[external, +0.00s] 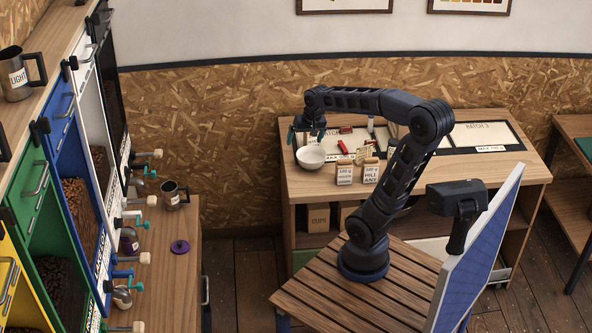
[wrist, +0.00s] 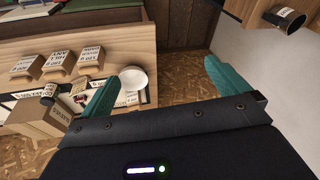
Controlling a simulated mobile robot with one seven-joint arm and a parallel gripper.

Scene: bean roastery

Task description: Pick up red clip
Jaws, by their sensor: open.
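I cannot tell which is the red clip. In the wrist view a small red patch (wrist: 79,87) shows among other items left of the near finger, partly hidden. My gripper (external: 307,136) has teal fingertips and hangs above the table's left end, over or just behind the white bowl (external: 311,158). In the wrist view my gripper (wrist: 160,74) is open with nothing between its fingers.
Labelled bags (external: 344,173) stand at the table's front edge, right of the bowl. A white marker-like item (external: 370,124) stands behind. A tray marked Batch 3 (external: 484,134) lies at the right. Bean dispensers (external: 75,190) and a counter (external: 165,265) stand at the left.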

